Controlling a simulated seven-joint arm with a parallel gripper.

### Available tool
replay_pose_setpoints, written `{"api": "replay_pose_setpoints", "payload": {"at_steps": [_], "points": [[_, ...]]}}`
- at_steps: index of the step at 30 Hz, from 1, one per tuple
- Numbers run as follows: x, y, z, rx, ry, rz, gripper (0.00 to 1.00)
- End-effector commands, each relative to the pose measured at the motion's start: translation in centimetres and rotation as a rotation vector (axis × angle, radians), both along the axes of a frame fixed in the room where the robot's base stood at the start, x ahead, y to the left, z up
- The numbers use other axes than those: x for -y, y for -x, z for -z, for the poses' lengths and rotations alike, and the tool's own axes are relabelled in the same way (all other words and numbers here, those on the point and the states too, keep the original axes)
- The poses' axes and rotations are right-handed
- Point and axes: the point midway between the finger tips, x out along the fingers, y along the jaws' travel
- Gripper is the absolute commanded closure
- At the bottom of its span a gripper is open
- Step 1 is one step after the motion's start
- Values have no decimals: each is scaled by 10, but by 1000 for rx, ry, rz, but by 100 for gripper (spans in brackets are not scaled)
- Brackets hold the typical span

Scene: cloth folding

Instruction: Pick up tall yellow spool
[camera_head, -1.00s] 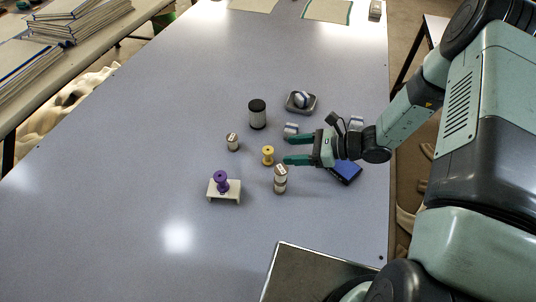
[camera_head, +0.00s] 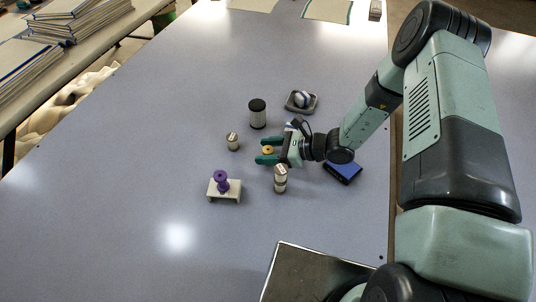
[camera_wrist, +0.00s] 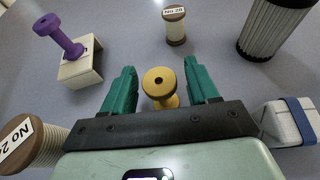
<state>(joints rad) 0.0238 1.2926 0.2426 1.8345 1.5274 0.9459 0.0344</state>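The yellow spool (camera_wrist: 160,84) stands upright between the two green fingers of my gripper (camera_wrist: 161,80) in the wrist view. A gap shows between each finger and the spool, so my gripper is open around it. In the head view, my gripper (camera_head: 266,154) is low over the table with its fingers pointing left, and the top of the yellow spool (camera_head: 268,150) shows between them. The spool's lower part is partly hidden there by the fingers.
A labelled spool (camera_head: 280,180) stands close below my gripper, and another (camera_head: 233,141) to its left. A purple spool (camera_head: 221,178) sits on a white stand (camera_head: 235,190). A black-topped cylinder (camera_head: 257,115), a grey tray (camera_head: 314,104) and a blue box (camera_head: 345,171) are nearby. The left table area is clear.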

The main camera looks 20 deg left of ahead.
Motion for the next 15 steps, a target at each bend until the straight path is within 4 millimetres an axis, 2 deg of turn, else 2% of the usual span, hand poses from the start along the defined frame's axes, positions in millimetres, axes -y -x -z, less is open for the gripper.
{"api": "replay_pose_setpoints", "payload": {"at_steps": [1,10,15], "points": [[0,0,0,0,0,0,49],[0,0,0,0,0,0,94],[0,0,0,0,0,0,95]]}}
